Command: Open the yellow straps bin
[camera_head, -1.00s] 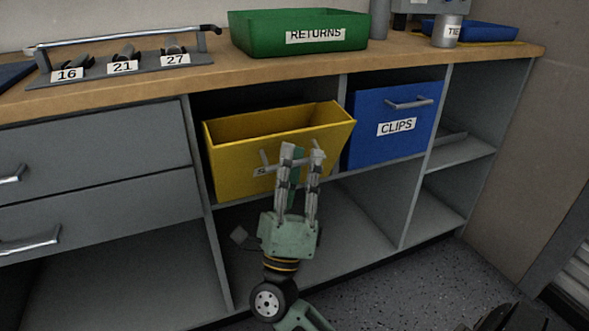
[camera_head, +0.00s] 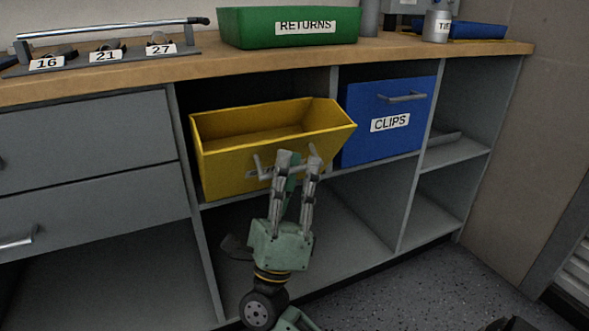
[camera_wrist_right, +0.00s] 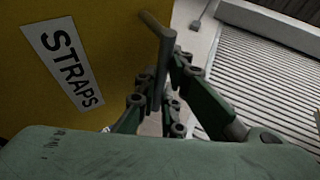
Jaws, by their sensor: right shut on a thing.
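The yellow straps bin (camera_head: 225,165) is tilted forward out of its cubby under the bench in the head view, and its open top and inside show. My right gripper (camera_head: 298,160) is at the bin's front and shut on its handle. In the right wrist view the handle (camera_wrist_right: 157,45) runs between the fingers of my right gripper (camera_wrist_right: 165,95). The STRAPS label (camera_wrist_right: 65,62) on the yellow front is to the left of it. In the head view the fingers mostly hide the label. My left gripper is not in view.
The blue CLIPS bin (camera_head: 365,140) sits right beside the yellow one. Grey drawers (camera_head: 90,140) are to the left. A green RETURNS tray (camera_head: 250,30) and a rack with numbered tags (camera_head: 105,57) stand on the wooden bench top (camera_head: 215,67). Open shelves lie below and right.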

